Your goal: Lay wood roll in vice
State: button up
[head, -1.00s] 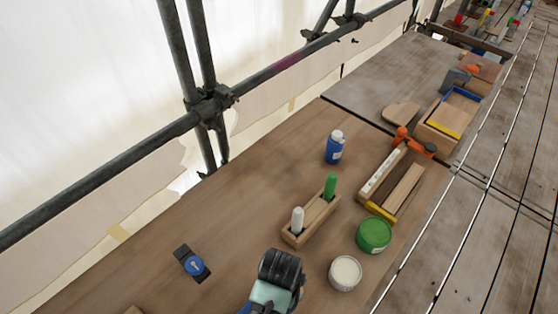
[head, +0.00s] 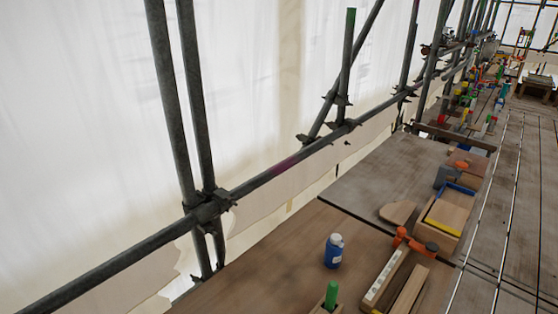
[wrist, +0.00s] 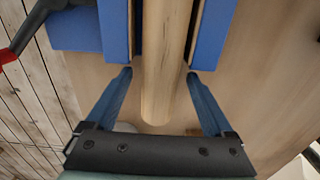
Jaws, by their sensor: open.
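In the wrist view, the pale wood roll (wrist: 163,85) lies lengthwise between the blue jaws of the vice (wrist: 210,30), which have dark inner faces. Its near end sticks out past the jaws toward my gripper. My gripper (wrist: 160,74) is open, with one blue finger on each side of the roll and a visible gap to it. Whether the roll touches the vice jaws or rests on the bottom of the vice cannot be told. The roll's far end is out of frame. The head view shows neither vice, roll nor gripper.
In the wrist view, a dark bar with a red end (wrist: 8,58) is at upper left. In the head view, a blue bottle (head: 334,251), a wooden holder with a green marker (head: 331,294) and an orange-handled tool (head: 410,241) stand on the bench. Scaffold tubes (head: 290,165) run behind.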

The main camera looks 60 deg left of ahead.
jog(key=shift+r, duration=0.1)
notch_tip(320, 180, up, 12)
jog(key=w+r+t+y, duration=0.3)
jog(key=w+r+t, duration=0.5)
jog(key=w+r, duration=0.85)
jog(key=w+d+r+m+t, duration=0.1)
jog(key=w+d+r+t, duration=0.2)
jog(key=r, duration=0.4)
jog(key=w+r+t, duration=0.2)
jog(key=w+r, duration=0.3)
jog(key=r, duration=0.1)
jog(key=d+r+t, duration=0.3)
jog(key=r, duration=0.5)
jog(key=d+r+t, duration=0.3)
jog(key=d+r, duration=0.1)
jog(key=r, duration=0.5)
jog(key=s+d+r+t+h, duration=0.1)
jog(key=s+d+r+t, duration=0.3)
jog(key=r, duration=0.5)
jog(key=s+d+r+m+t+h, duration=0.1)
jog(key=s+d+r+t, duration=0.3)
jog(key=r, duration=0.5)
jog(key=shift+s+r+m+h, duration=0.3)
jog(key=shift+s+h, duration=0.2)
jog(key=shift+s, duration=0.45)
